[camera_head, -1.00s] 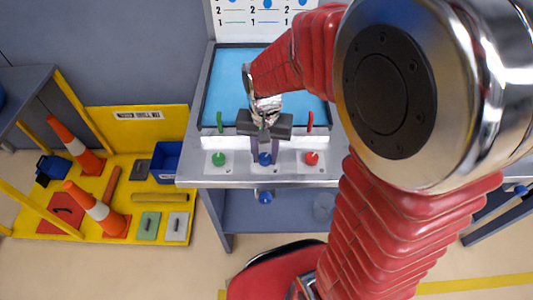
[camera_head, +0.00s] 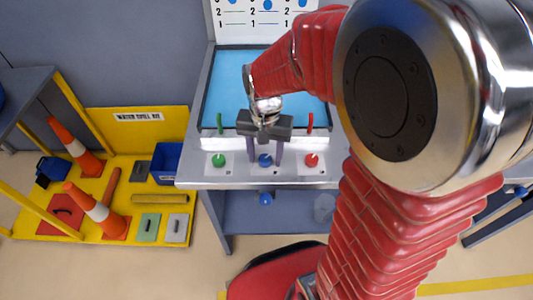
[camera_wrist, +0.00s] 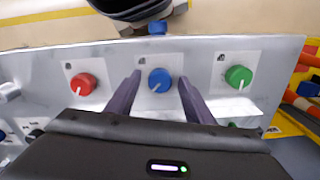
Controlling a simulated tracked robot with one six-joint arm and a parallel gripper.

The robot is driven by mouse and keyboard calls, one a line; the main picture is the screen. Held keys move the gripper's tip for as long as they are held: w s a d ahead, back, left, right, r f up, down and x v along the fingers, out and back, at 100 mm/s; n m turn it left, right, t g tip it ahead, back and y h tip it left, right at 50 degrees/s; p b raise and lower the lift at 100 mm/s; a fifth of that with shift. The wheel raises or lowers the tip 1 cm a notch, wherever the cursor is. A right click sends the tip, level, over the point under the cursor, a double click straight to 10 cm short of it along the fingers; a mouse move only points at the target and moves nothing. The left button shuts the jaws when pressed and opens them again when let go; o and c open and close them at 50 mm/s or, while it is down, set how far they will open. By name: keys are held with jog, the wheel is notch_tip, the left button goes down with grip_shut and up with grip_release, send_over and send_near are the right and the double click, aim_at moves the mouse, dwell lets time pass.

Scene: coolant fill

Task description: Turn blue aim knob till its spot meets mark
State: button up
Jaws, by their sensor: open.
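The blue knob (camera_head: 265,160) sits in the middle of the front panel, between a green and a red knob. In the wrist view the blue knob (camera_wrist: 160,79) is round, with a white line that points down and slightly left. A small dark symbol is at the upper left of its white plate; I cannot make out a separate aim mark. My gripper (camera_head: 265,158) is open, with one purple finger on each side of the blue knob. In the wrist view my gripper (camera_wrist: 159,81) shows a gap between each finger and the knob.
The green knob (camera_head: 218,160) and red knob (camera_head: 312,160) flank the blue one. Green (camera_head: 219,122) and red (camera_head: 310,121) upright levers stand behind them. A blue basin (camera_head: 225,85) lies behind the panel. A yellow spill-kit stand (camera_head: 155,120) is at the left.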

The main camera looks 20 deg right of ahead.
aim_at(267, 163)
notch_tip(267, 163, up, 14)
dwell(0.7)
jog(key=shift+f, duration=0.15)
jog(key=s+r+n+t, duration=0.2)
jog(key=s+n+t, duration=0.3)
jog(key=s, duration=0.6)
jog(key=shift+d+r+n+t, duration=0.2)
jog(key=shift+d+n+t, duration=0.1)
jog(key=shift+n, duration=0.1)
dwell(0.5)
